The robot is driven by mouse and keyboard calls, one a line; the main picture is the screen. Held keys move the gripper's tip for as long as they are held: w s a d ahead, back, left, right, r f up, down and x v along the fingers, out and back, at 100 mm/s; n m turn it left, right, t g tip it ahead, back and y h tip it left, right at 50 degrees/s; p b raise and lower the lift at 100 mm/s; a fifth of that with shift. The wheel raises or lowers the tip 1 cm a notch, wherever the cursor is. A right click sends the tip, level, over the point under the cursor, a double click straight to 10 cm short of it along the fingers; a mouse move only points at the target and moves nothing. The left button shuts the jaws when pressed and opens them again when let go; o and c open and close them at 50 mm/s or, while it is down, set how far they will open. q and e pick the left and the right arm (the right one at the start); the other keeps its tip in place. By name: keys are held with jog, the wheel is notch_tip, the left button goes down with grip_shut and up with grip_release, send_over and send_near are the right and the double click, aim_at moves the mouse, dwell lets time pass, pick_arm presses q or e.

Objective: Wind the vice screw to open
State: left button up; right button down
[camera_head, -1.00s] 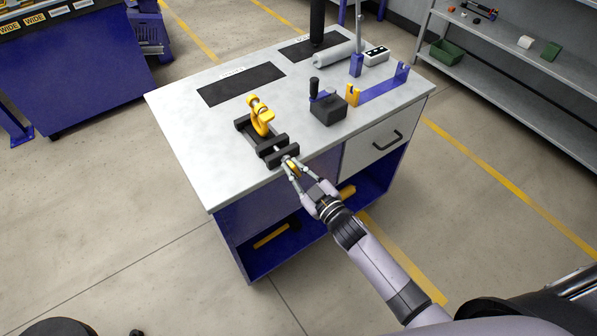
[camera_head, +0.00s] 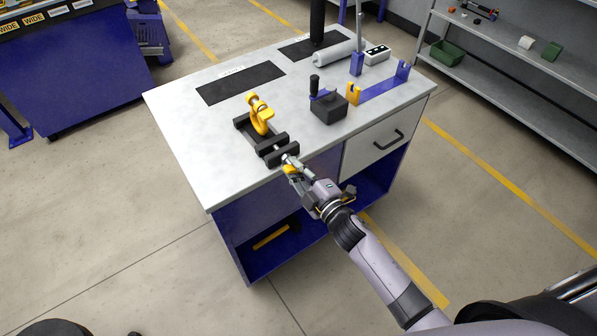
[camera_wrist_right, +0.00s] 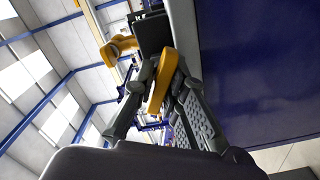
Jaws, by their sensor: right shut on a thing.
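The vice (camera_head: 266,142) is dark, with black jaws, and sits at the front edge of the workbench. A yellow hook-shaped part (camera_head: 260,115) is at its back jaw; it also shows in the right wrist view (camera_wrist_right: 118,47). My right gripper (camera_head: 291,169) is at the front end of the vice screw, just off the bench edge. It is shut on the yellow vice handle (camera_wrist_right: 161,82), which lies between its fingers in the right wrist view. The fingers hide part of the handle and screw. My left gripper is not in view.
The workbench top (camera_head: 200,130) is clear to the left of the vice. A black block with a lever (camera_head: 329,108) and a blue bracket (camera_head: 381,88) stand to the right. A drawer handle (camera_head: 388,140) sticks out from the bench front.

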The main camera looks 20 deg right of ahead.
jog(key=shift+r+n, duration=0.1)
jog(key=shift+n, duration=0.8)
jog(key=n+b, duration=0.1)
jog(key=n, duration=0.2)
jog(key=c, duration=2)
grip_release()
jog(key=o, duration=0.5)
jog(key=shift+c, duration=0.2)
